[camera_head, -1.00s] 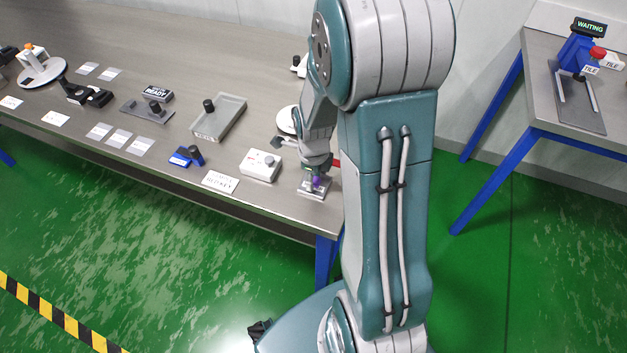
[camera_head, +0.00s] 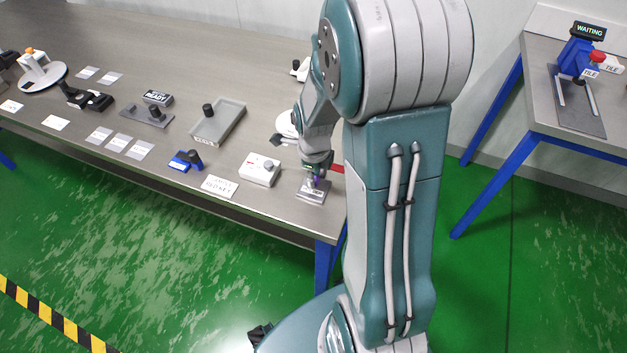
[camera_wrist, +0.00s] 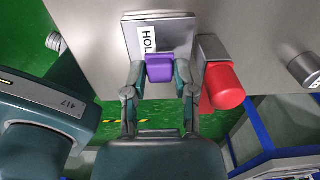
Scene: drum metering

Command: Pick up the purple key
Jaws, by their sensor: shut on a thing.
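The purple key (camera_wrist: 160,68) sits between the two fingers of my gripper (camera_wrist: 160,84) in the wrist view, and the fingers are shut on it. It is over a square metal plate (camera_wrist: 180,38) with a label reading "HOL", the rest of the label being hidden. In the head view the key (camera_head: 317,179) is a small purple patch under my gripper (camera_head: 317,174), just at the plate (camera_head: 312,197) near the table's front right corner. I cannot tell whether the key still touches the plate.
A white box (camera_head: 260,169) and a lettered card (camera_head: 219,186) lie left of the plate. A second table (camera_head: 545,100) with a "WAITING" sign (camera_head: 589,30) stands at the right.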

